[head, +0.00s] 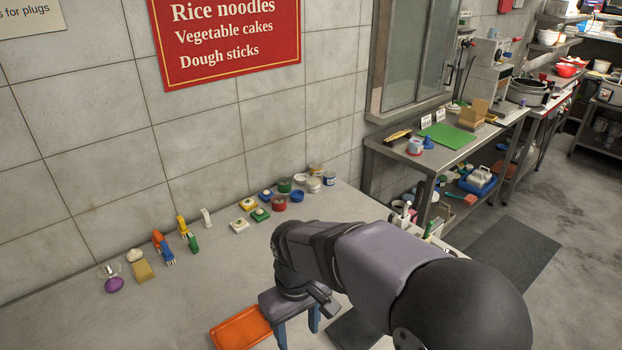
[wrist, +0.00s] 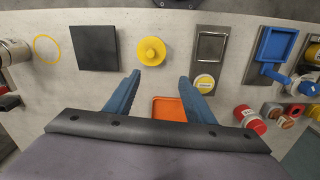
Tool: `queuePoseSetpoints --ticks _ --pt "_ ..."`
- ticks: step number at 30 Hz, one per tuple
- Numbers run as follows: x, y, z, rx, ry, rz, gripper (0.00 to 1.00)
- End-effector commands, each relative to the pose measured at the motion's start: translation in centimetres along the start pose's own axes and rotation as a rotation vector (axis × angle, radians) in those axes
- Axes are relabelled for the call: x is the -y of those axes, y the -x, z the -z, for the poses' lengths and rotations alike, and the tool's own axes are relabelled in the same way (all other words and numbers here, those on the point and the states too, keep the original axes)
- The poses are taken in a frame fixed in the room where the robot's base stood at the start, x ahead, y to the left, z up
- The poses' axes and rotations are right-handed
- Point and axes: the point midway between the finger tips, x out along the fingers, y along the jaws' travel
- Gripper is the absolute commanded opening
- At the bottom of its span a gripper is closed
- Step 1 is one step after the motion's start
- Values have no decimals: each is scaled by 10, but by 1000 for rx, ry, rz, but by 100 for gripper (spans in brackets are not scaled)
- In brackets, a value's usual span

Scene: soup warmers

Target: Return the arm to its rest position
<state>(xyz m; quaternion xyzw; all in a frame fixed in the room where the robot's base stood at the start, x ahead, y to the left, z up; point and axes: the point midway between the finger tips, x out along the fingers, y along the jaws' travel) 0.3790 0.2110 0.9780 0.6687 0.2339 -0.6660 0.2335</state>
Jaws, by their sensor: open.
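My arm reaches over the counter (head: 140,325) in the head view, and my gripper (head: 298,340) points down beside an orange tray (head: 240,328). The wrist view shows my gripper (wrist: 163,82) with its two blue fingers spread and nothing between them. The orange tray (wrist: 168,107) shows beyond the bar of the gripper, partly hidden by it. A yellow round knob-like piece (wrist: 151,51) lies ahead of the fingertips, apart from them.
Small jars (head: 285,185), coloured pieces and a purple-bottomed bottle (head: 113,284) line the wall side. The wrist view shows a black square plate (wrist: 95,48), a grey metal frame (wrist: 210,47), a blue frame (wrist: 277,45) and a red can (wrist: 250,119). The counter's front left is bare.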

Motion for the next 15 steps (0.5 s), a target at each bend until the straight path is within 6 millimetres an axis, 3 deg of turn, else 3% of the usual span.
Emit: queuePoseSetpoints --ticks 1,3,6,12,15 --pt "-29 -1 -26 1 -97 0 49" --pt "-57 -4 -59 0 -213 -1 49" --pt "-84 -10 -107 0 -362 -1 49" --pt "-103 -24 -178 2 -578 -2 49" --pt "-104 -28 -198 3 -636 -2 49"
